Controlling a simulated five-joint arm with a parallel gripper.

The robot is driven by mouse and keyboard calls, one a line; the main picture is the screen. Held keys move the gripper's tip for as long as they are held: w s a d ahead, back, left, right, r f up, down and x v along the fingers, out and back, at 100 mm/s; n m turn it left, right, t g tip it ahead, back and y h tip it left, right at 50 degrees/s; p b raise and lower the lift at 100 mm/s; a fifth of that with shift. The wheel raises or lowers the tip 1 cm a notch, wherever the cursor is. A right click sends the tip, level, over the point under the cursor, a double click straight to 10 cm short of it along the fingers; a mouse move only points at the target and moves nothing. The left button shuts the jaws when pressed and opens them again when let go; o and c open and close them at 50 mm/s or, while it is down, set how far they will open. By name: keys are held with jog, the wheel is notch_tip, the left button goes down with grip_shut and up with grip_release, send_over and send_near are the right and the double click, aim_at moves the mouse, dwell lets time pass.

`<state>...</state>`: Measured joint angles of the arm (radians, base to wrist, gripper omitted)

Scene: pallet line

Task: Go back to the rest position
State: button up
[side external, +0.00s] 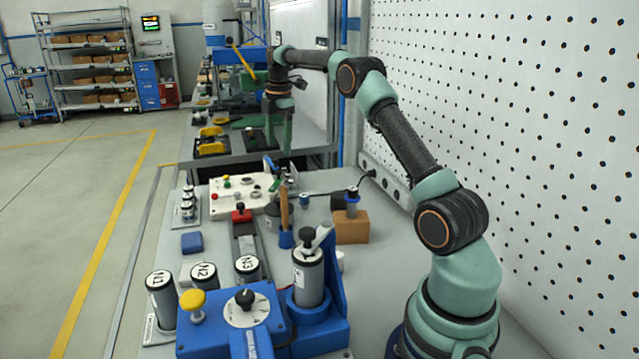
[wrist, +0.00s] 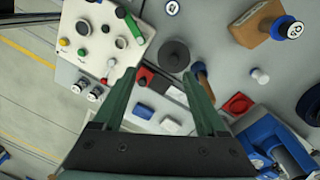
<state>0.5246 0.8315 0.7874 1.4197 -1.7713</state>
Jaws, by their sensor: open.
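My gripper (side external: 278,146) hangs from the raised, outstretched arm, pointing down at the far end of the bench near the white control panel (side external: 228,188). In the wrist view, my gripper (wrist: 159,74) has its two green fingers spread apart with nothing held between them. Behind the gap lie a red part (wrist: 145,76) and pale blocks, below and apart from the fingers. The exact height of the fingertips above the bench is hard to tell.
Cylinders marked N1 (side external: 160,296), N2 and N3 stand near the blue fixture (side external: 238,318). A wooden handle (side external: 284,208) stands upright mid-bench. A brown block (side external: 351,230) carries a blue-and-white part. A perforated wall (side external: 520,130) bounds the right side.

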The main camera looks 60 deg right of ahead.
jog(key=s+a+r+m+t, duration=0.1)
jog(key=s+a+r+m, duration=0.3)
jog(key=a, duration=0.5)
jog(key=s+a+r+m+t, duration=0.1)
jog(key=s+a+r+m, duration=0.2)
jog(key=a+r, duration=0.35)
jog(key=s+a+f+m+t, duration=0.1)
jog(key=s+a+f+m, duration=0.2)
jog(key=s+a, duration=0.3)
jog(key=s+a+f+m+t, duration=0.1)
jog(key=s+a+f+m, duration=0.3)
jog(key=s+a, duration=0.3)
jog(key=shift+s+t+y, duration=0.3)
jog(key=shift+s, duration=0.2)
jog(key=shift+f, duration=0.1)
